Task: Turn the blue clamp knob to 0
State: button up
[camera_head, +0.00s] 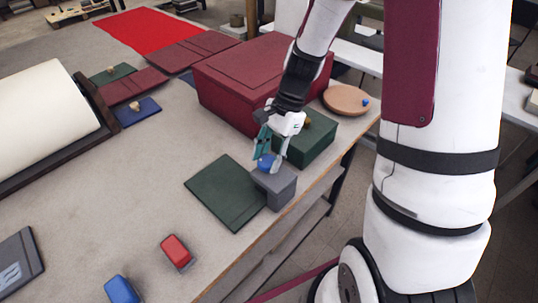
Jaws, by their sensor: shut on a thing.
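The blue clamp knob (266,162) sits on top of a grey block (274,187) near the table's right edge. My gripper (270,154) reaches down from above and is shut on the knob, with a teal finger on its left and a white finger on its right. The fingers hide part of the knob. Any scale or 0 mark on the knob or block is too small to make out.
A dark green board (225,193) lies left of the block. A green box (312,143) and a large maroon box (245,80) stand behind. A red block (177,252) and a blue block (121,290) stand in front. The table middle (150,185) is clear.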

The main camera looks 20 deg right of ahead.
jog(key=n, duration=0.2)
jog(key=n+g, duration=0.1)
jog(key=n, duration=0.1)
jog(key=shift+w+n+g+h, duration=0.1)
jog(key=shift+n+g+h, duration=0.2)
jog(key=shift+h, duration=0.1)
jog(key=n, duration=0.2)
jog(key=n+g+h, duration=0.1)
jog(key=n, duration=0.2)
jog(key=shift+w+a+h, duration=0.1)
jog(key=shift+a+h, duration=0.05)
jog(key=shift+h, duration=0.15)
jog(key=n+h, duration=0.1)
jog(key=n, duration=0.4)
jog(key=shift+a+g+h, duration=0.1)
jog(key=shift+g+h, duration=0.3)
jog(key=n+h, duration=0.1)
jog(key=n, duration=0.3)
jog(key=shift+a+h, duration=0.1)
jog(key=shift+h, duration=0.2)
jog(key=shift+n+p, duration=0.3)
jog(key=o, duration=1.1)
jog(key=shift+o, duration=0.2)
jog(key=v, duration=1.2)
